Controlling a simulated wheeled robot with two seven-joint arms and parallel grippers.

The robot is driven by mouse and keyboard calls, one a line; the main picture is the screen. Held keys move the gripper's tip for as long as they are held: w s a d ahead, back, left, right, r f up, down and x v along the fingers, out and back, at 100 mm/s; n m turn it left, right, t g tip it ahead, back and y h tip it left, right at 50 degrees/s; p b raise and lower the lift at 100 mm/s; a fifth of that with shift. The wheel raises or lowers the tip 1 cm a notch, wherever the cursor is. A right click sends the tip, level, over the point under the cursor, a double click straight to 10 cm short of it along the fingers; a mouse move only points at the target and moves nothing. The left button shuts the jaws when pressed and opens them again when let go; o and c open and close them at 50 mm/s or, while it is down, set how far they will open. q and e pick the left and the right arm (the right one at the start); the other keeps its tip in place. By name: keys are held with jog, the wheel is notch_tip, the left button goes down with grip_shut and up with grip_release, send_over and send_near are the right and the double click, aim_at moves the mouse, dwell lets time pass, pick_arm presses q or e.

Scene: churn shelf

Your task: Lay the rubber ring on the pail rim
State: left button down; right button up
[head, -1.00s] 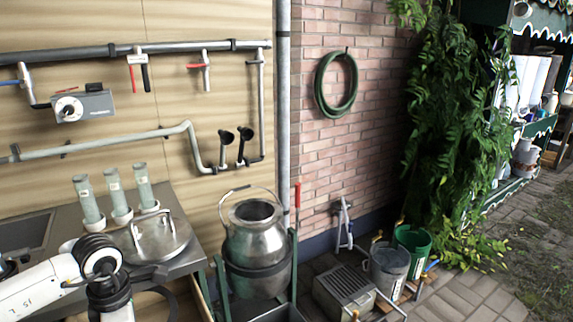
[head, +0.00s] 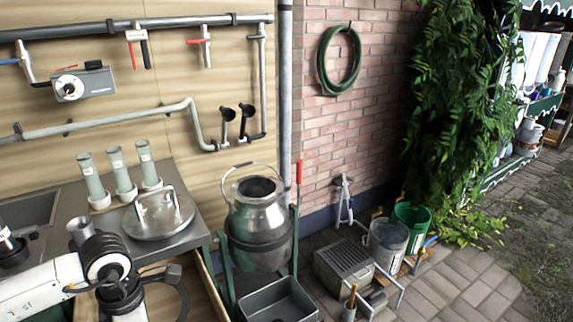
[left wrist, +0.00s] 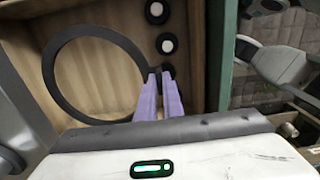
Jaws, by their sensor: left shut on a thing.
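The black rubber ring (left wrist: 48,78) hangs from my left gripper (left wrist: 163,74), whose purple fingers are closed on its right edge in the left wrist view. In the head view part of the ring (head: 181,290) shows beside my left arm, in front of the counter; my fingers are hidden there. The metal pail (head: 262,222) stands upright in a green stand to the right of the ring. Its round rim (head: 257,188) is open and bare, with the bail handle raised above it. The ring is clear of the pail. My right gripper is not in view.
A steel lid (head: 158,216) lies on the counter near several glass tubes (head: 120,172). A grey tray (head: 279,302) is below the pail. A grey box (head: 343,268), a grey bucket (head: 388,243) and a green bucket (head: 412,226) stand right on the paving.

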pick_arm(q)
jog(key=shift+s+d, duration=0.3)
jog(key=shift+s, duration=0.25)
jog(key=shift+s+d, duration=0.3)
jog(key=shift+s, duration=0.2)
notch_tip(320, 180, up, 7)
jog(key=p, duration=0.2)
dwell(0.3)
